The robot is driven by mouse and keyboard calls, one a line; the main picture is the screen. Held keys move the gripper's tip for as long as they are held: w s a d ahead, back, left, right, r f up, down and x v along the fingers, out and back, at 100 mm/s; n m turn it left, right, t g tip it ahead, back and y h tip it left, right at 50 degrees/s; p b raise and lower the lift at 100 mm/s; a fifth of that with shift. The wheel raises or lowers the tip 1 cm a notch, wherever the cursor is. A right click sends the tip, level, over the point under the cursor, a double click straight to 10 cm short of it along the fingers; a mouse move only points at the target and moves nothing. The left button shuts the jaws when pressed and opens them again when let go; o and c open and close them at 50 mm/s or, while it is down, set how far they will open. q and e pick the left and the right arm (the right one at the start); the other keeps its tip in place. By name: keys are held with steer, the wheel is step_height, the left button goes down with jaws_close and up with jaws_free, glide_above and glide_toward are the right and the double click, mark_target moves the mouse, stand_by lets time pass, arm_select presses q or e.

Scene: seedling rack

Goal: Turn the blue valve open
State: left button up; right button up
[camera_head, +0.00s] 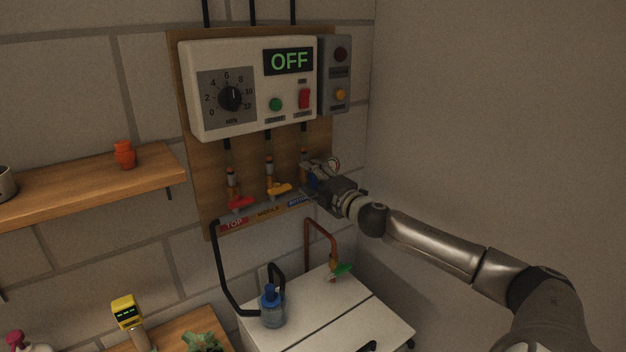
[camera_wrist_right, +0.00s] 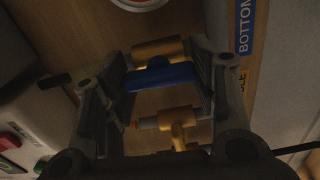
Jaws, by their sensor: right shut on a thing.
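The blue valve handle (camera_wrist_right: 160,77) shows in the right wrist view, lying across between the two fingers of my right gripper (camera_wrist_right: 166,70). The gripper is shut on the handle. The handle sits beside brass pipe parts (camera_wrist_right: 178,118) on the wooden panel. In the head view my right gripper (camera_head: 316,186) is at the rightmost valve and covers most of it, by the blue bottom label (camera_head: 299,202). The handle's exact angle is hard to tell there. My left gripper is not in view.
A red valve (camera_head: 240,203) and a yellow valve (camera_head: 279,189) stand to the left. Above is a white control box (camera_head: 247,58) reading OFF. Below, a white cabinet (camera_head: 340,312) carries a blue bottle (camera_head: 272,308) and a copper pipe with a green tap (camera_head: 341,270).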

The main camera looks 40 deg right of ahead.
steer(key=shift+n, duration=0.4)
steer(key=o, duration=1)
steer(key=shift+o, duration=0.2)
steer(key=shift+s, duration=0.1)
steer(key=shift+s+a+f, duration=0.15)
steer(key=shift+s+f, duration=0.05)
steer(key=shift+s, duration=0.85)
steer(key=s+a, duration=0.1)
steer(key=s, duration=0.8)
steer(key=shift+s+r, duration=0.15)
steer(key=shift+s, duration=0.2)
